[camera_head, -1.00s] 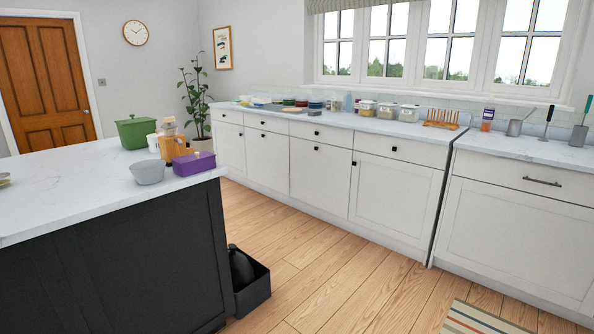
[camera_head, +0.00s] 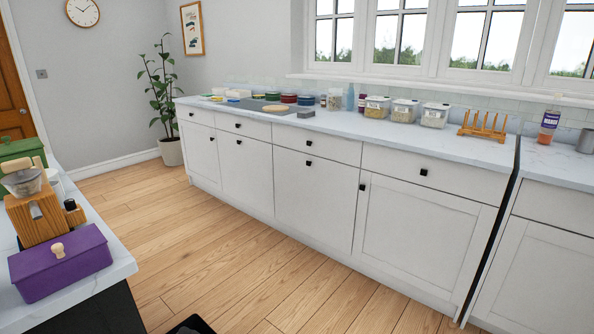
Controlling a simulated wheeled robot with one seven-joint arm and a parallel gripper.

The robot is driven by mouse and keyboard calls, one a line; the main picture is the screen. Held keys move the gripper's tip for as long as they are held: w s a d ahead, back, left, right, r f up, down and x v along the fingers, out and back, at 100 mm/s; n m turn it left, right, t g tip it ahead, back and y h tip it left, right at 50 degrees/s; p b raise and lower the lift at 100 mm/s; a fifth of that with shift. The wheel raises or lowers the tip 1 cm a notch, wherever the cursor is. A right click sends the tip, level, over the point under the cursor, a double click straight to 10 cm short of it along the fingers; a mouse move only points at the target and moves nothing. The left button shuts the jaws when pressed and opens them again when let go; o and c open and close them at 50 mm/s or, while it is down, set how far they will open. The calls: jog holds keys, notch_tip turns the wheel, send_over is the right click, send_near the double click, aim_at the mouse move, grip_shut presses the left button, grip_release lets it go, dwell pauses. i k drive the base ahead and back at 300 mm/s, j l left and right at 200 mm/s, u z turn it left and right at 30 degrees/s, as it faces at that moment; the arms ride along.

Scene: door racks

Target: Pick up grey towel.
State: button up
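I see no grey towel that I can make out for certain in the head view. A small grey item (camera_head: 306,114) lies on the far counter, too small to identify. My gripper is not in view.
The long white counter (camera_head: 350,122) runs along the window wall with jars, tubs and a wooden rack (camera_head: 484,126). The island corner (camera_head: 116,262) at left holds a purple box (camera_head: 60,264) and a wooden grinder (camera_head: 36,214). Wood floor (camera_head: 225,262) between them is clear; a dark bin edge (camera_head: 190,326) shows at the bottom.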

aim_at(306, 114)
jog(key=i, duration=2.4)
jog(key=i+l+u, duration=0.2)
jog(key=i, duration=0.35)
jog(key=i+u, duration=0.25)
jog(key=i, duration=0.3)
jog(key=i+l+u, duration=0.2)
jog(key=i, duration=0.3)
jog(key=l+u, duration=0.1)
jog(key=u, duration=0.75)
